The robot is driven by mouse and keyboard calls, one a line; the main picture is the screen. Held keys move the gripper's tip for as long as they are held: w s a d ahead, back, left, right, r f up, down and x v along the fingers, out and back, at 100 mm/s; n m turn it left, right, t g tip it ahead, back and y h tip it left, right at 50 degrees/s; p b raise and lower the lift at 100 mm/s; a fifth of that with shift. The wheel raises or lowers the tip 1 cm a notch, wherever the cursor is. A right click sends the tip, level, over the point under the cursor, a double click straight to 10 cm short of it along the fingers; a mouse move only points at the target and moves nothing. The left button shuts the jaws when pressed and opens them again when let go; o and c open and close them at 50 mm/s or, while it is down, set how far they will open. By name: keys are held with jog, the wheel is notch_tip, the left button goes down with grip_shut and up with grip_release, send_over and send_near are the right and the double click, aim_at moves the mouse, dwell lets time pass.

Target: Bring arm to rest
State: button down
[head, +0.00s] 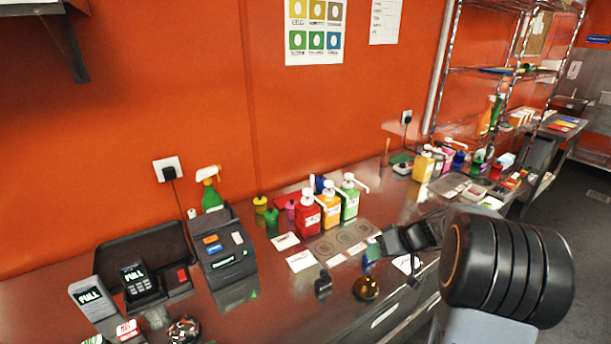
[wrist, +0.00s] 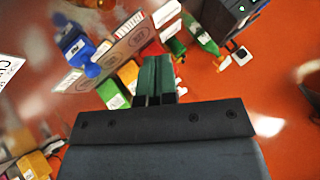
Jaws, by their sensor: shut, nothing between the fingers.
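My arm reaches in from the lower right of the head view, with its dark ribbed joint nearest the camera. My gripper (head: 373,250) is above the front part of the metal counter (head: 345,303). In the wrist view my gripper (wrist: 158,62) shows as two dark green fingers side by side, shut with nothing between them. Behind the fingers, the wrist view shows a green bottle (wrist: 112,92) and a blue bottle (wrist: 75,45), apart from them as far as I can tell.
Red (head: 307,218), yellow (head: 330,212) and green (head: 350,202) pump bottles stand behind my gripper. A card printer-like machine (head: 226,246) and a green spray bottle (head: 211,193) are to the left. A round amber object (head: 367,288) lies near the front edge. More bottles crowd the right.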

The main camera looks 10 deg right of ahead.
jog(key=shift+d+f+m, duration=0.1)
jog(key=shift+m, duration=0.4)
jog(key=s+f+m, duration=0.1)
jog(key=s+f+m+g+h, duration=0.1)
jog(key=s+m, duration=0.1)
jog(key=shift+d+f, duration=0.15)
jog(key=shift+f, duration=0.05)
jog(key=s+a+r+n+h, duration=0.1)
jog(key=s+a+r+h, duration=0.6)
jog(key=s+a, duration=0.3)
jog(key=s+r, duration=0.1)
jog(key=s, duration=0.2)
jog(key=shift+s+t, duration=0.2)
jog(key=shift+t, duration=0.1)
jog(key=shift+a+r, duration=0.1)
